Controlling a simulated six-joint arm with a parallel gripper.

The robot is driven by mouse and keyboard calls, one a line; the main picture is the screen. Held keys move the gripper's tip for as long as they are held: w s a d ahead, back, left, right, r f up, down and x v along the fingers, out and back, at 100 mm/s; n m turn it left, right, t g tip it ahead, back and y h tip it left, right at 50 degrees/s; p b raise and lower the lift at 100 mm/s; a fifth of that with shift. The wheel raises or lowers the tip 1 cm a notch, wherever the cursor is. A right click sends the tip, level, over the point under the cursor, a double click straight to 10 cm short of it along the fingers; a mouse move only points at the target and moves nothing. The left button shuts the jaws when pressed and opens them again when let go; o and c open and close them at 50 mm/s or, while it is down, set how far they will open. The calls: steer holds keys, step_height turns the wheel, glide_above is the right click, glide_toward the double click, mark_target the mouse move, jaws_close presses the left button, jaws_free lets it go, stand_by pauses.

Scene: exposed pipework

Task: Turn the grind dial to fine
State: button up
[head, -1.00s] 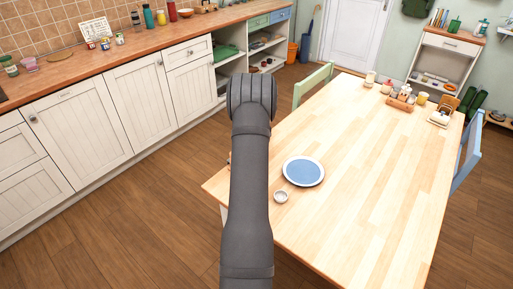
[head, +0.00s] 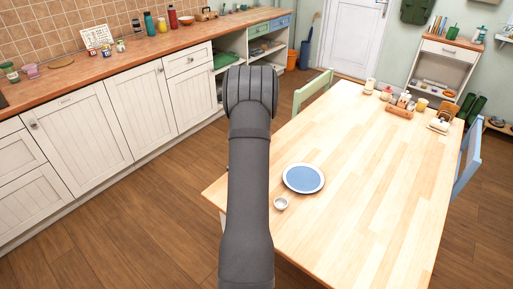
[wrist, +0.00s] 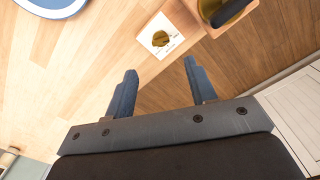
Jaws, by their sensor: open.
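In the wrist view, a round brass-coloured knob (wrist: 160,39), which looks like the grind dial, sits on a pale square plate (wrist: 154,51) at the table's edge. Its markings are too small to read, so I cannot tell its setting. A wooden-framed thing with a dark, shiny rounded part (wrist: 222,10) stands right beside it. My gripper (wrist: 160,66) is open and empty, its two blue-grey fingers apart, with the knob just beyond the fingertips in the picture. In the head view, my arm hides the gripper and the knob.
Most of the tabletop is clear.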

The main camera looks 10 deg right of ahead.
step_height(320, 180, up, 7)
steer(key=shift+r, duration=0.2)
stand_by(0.3)
step_height(320, 180, down, 18)
steer(key=shift+r, duration=0.2)
stand_by(0.4)
steer(key=shift+r, duration=0.1)
